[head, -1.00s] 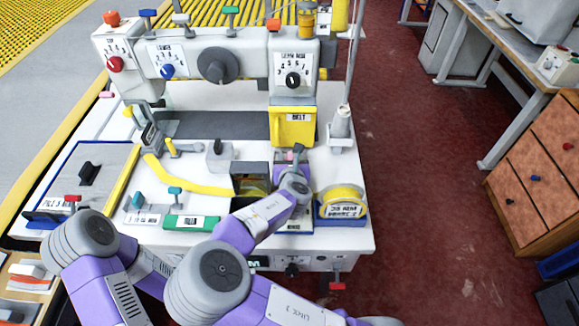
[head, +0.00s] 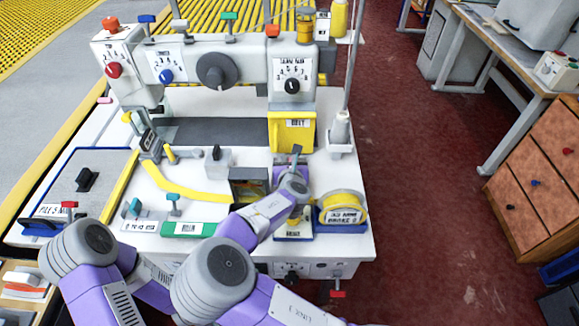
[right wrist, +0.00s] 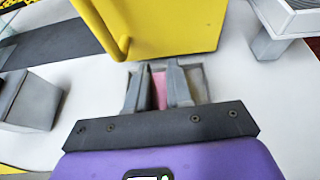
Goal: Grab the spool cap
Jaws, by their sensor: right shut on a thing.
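My right gripper (head: 296,156) is over the white machine table, just in front of the yellow box. In the right wrist view its two grey fingers (right wrist: 158,88) are shut on a small pink piece, which I take to be the spool cap (right wrist: 159,90). Only a narrow strip of it shows between the fingers. A shallow grey-beige recess (right wrist: 205,84) lies behind the fingertips; whether the cap still touches it I cannot tell. In the head view my own wrist hides most of the cap.
The yellow box (head: 292,132) stands close beyond the right gripper. A yellow tape roll (head: 343,207) is to its right, a dark open box (head: 249,185) to its left. The red floor (head: 430,200) is clear.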

